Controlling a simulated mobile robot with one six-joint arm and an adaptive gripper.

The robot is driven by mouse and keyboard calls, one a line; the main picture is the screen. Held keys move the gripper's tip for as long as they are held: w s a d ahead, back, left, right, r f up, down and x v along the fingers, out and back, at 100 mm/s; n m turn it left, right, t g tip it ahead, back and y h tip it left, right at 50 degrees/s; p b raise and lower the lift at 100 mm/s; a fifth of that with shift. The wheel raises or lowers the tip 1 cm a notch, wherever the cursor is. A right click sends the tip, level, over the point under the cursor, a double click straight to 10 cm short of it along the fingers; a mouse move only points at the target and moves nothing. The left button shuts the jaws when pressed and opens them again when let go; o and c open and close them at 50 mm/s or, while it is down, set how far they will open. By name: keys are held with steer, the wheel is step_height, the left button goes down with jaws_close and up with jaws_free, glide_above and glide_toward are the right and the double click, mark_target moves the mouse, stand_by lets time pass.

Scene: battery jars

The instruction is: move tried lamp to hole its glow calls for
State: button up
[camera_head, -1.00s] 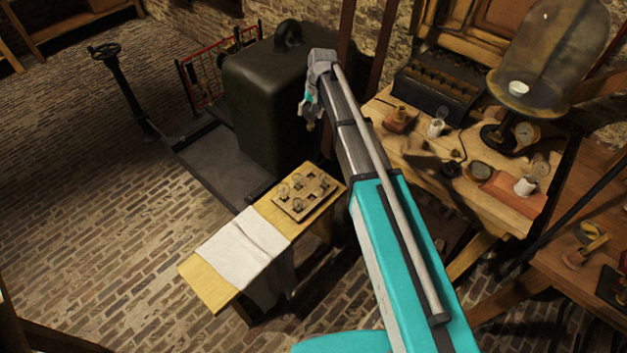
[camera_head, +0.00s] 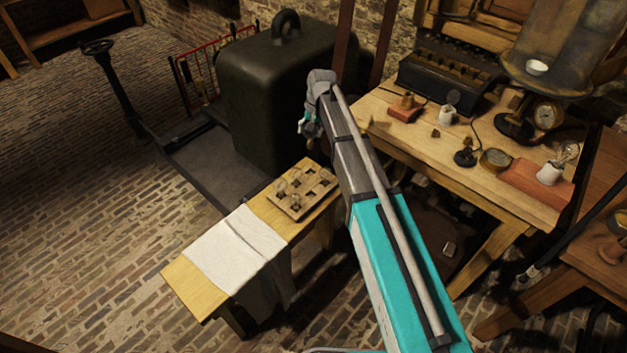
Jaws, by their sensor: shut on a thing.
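My gripper (camera_head: 308,128) is at the far end of my arm, above and behind the wooden board with holes (camera_head: 318,195). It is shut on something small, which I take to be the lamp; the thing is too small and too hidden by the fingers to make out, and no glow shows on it. The holed board lies on a narrow yellow bench. A few clear glass lamps (camera_head: 295,201) stand in its holes, mostly on its left side, and some holes on the right look empty.
A white cloth (camera_head: 235,248) drapes over the yellow bench (camera_head: 193,290). A big dark weight (camera_head: 270,95) stands behind it. The wooden worktable (camera_head: 420,133) at right carries a lamp in a white holder (camera_head: 549,173), a gauge (camera_head: 495,160) and a glass bell jar (camera_head: 553,50).

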step_height(320, 180, down, 20)
steer(key=m+b, duration=0.2)
steer(key=b, duration=1.6)
steer(key=shift+b, duration=0.3)
steer(key=shift+r, duration=0.1)
steer(key=shift+f+b, duration=2.3)
steer(key=shift+f+b, duration=1.6)
steer(key=shift+f, duration=0.05)
steer(key=o, duration=1.2)
steer(key=shift+w+r, duration=0.1)
